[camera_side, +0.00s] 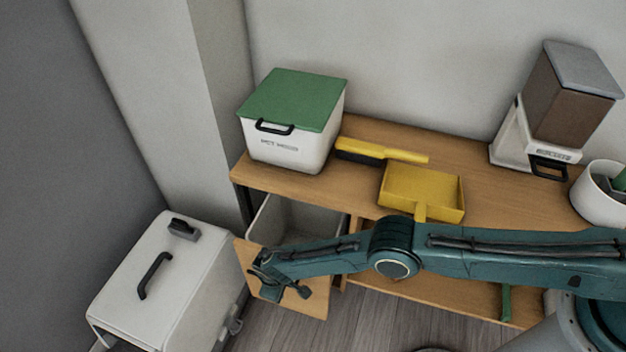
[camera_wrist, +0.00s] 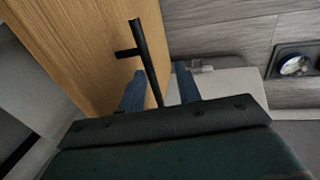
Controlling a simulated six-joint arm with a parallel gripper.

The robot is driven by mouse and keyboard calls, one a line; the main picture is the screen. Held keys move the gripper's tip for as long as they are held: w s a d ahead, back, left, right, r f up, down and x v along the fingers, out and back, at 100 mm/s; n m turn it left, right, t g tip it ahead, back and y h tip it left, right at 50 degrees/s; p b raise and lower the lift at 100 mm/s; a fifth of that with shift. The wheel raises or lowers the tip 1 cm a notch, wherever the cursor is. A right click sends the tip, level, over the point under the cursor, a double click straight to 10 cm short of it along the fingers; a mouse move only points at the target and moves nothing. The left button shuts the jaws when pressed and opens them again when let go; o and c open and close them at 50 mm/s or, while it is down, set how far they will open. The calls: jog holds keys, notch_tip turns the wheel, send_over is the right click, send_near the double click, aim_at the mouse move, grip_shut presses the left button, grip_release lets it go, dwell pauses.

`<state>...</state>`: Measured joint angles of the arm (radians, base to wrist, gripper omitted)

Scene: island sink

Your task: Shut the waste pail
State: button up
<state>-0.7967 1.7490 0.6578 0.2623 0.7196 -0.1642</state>
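The waste pail (camera_side: 288,215) is a grey pull-out bin below the left end of the wooden counter. It stands pulled out, with its open top showing. Its wooden front panel (camera_side: 312,292) faces the floor side and also fills the left of the wrist view (camera_wrist: 85,45). A black bar handle (camera_wrist: 147,60) is fixed to the panel. My gripper (camera_side: 278,282) is at the panel's outer face. In the wrist view its two blue fingers (camera_wrist: 160,88) are apart, with the handle appearing between them. I cannot tell whether they touch it; the side view hides the handle.
A white box (camera_side: 165,285) with a black handle stands left of the pail, close to the panel. On the counter (camera_side: 470,170) are a green-lidded pet food bin (camera_side: 290,130), a yellow dustpan (camera_side: 420,190), a brush (camera_side: 385,152) and a dispenser (camera_side: 560,100).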

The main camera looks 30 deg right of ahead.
jog(key=s+a+r, duration=0.2)
jog(key=s+a, duration=0.9)
dwell(0.8)
jog(key=shift+a+r, duration=0.1)
dwell(0.3)
notch_tip(320, 180, up, 11)
jog(key=s, duration=0.1)
jog(key=shift+a+r, duration=0.15)
jog(key=shift+a, duration=0.25)
notch_tip(320, 180, down, 13)
jog(key=w+d, duration=0.2)
jog(key=shift+f, duration=0.2)
dwell(0.9)
